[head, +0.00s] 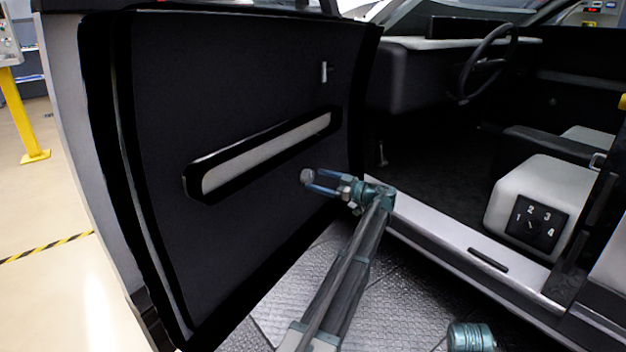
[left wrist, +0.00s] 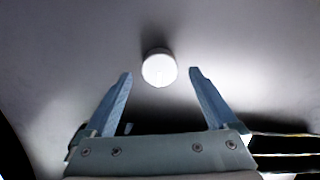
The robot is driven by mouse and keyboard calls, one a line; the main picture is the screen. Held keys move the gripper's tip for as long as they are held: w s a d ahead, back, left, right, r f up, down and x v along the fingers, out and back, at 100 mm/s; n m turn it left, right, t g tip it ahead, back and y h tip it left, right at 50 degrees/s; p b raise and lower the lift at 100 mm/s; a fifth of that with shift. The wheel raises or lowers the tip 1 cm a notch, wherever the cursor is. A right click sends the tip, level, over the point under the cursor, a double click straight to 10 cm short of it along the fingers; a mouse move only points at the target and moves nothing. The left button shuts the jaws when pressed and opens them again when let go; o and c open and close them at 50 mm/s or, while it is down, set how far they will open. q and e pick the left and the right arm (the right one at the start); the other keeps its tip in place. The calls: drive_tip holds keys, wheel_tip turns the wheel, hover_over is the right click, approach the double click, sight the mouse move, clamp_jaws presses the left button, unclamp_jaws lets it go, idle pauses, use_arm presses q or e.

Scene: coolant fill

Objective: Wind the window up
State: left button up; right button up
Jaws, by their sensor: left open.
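The open car door (head: 250,75) fills the left of the head view, its dark inner panel facing me. A small pale round knob (head: 307,176) is on the panel, below the armrest. In the left wrist view the knob (left wrist: 159,68) is a bright white disc, ahead of the fingertips and between their lines. My left gripper (head: 315,182) is open at the knob, its blue fingers pointing at the panel. The left wrist view shows the fingers (left wrist: 160,73) apart with nothing held. Any crank arm behind the knob cannot be made out. The window glass is not clearly visible. My right gripper is not in view.
A long armrest (head: 265,155) with a pale inset juts from the panel above the gripper. A small door handle (head: 324,72) is higher up. The door sill (head: 450,240), seat base with a numbered dial (head: 536,222) and steering wheel (head: 487,62) are to the right.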

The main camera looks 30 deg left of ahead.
use_arm(q)
drive_tip(key=d, duration=1)
drive_tip(key=shift+d, duration=0.35)
drive_tip(key=shift+s, duration=0.1)
drive_tip(key=s+d+f+m+h+p, duration=0.3)
drive_tip(key=s+d+f+m+h, duration=0.15)
drive_tip(key=s+d+m, duration=0.5)
drive_tip(key=s+d+f+m+h+p, duration=0.35)
drive_tip(key=s+d+m+h, duration=0.25)
drive_tip(key=s+d, duration=0.65)
drive_tip(key=s+d+f+m+h+p, duration=0.3)
drive_tip(key=s+d+f+m+h, duration=0.35)
drive_tip(key=s, duration=0.85)
wheel_tip(320, 180, up, 40)
drive_tip(key=s+d+m+p, duration=0.1)
drive_tip(key=p, duration=3.6)
drive_tip(key=shift+d+f+m, duration=0.2)
drive_tip(key=shift+m, duration=0.1)
drive_tip(key=shift+c, duration=0.4)
